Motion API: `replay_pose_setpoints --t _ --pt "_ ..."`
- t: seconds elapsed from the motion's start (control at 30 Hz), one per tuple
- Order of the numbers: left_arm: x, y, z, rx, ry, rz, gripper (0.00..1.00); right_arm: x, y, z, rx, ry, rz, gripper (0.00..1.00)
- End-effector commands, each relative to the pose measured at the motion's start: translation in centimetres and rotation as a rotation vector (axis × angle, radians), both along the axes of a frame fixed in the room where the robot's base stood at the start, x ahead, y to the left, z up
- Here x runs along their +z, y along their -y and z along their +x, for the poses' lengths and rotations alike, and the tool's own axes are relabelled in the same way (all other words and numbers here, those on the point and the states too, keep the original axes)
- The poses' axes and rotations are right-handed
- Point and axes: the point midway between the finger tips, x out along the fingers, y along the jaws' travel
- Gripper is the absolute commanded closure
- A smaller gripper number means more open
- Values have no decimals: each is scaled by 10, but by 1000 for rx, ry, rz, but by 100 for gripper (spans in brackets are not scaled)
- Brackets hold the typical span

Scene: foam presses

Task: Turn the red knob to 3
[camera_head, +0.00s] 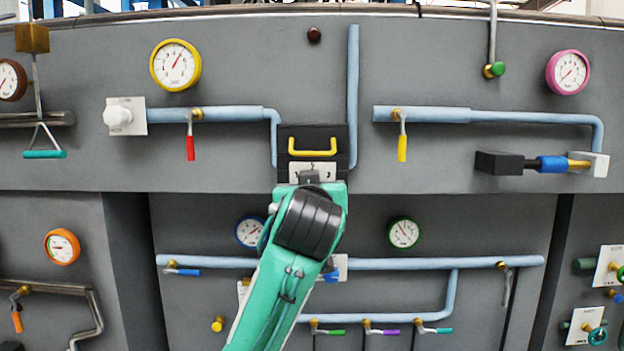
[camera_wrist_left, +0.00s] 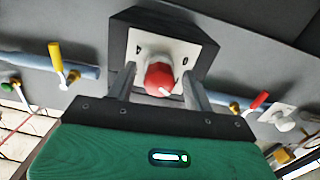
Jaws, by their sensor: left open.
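The red knob (camera_wrist_left: 159,77) sits on a white plate (camera_wrist_left: 180,48) on the front of a black box in the left wrist view. A white mark on the knob points to the lower right there; the small markings on the plate are too blurred to read. My left gripper (camera_wrist_left: 160,85) is open, with one finger on each side of the knob; I cannot tell whether either touches it. In the head view my left gripper (camera_head: 312,180) is in front of the black box (camera_head: 285,145), covering the knob; only the plate's top (camera_head: 318,167) shows.
A yellow handle (camera_head: 312,146) is on the box above the plate. A red lever (camera_head: 190,147) hangs to its left and a yellow lever (camera_head: 402,147) to its right. Blue pipes (camera_head: 353,95) run beside the box. A lower pipe (camera_head: 430,263) crosses the panel below.

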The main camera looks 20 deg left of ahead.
Motion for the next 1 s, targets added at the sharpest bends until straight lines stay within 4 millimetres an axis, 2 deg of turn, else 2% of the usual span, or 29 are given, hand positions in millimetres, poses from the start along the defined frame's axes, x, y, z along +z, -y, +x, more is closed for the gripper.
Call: replay_pose_setpoints --t 0.3,0.5,0.53,0.8,1.0 --pt "0 0 2 -1 0 0 50 1 -1 0 0 0 1 83" --pt "0 0 2 0 1 0 89 1 -5 0 -1 0 5 83" --pt "0 0 2 0 1 0 93 1 -6 0 -1 0 6 83" --pt "0 0 2 0 -5 21 92 0 -8 0 0 0 8 83" --pt "0 0 2 -1 -29 108 92 -2 -7 0 0 -1 7 83"
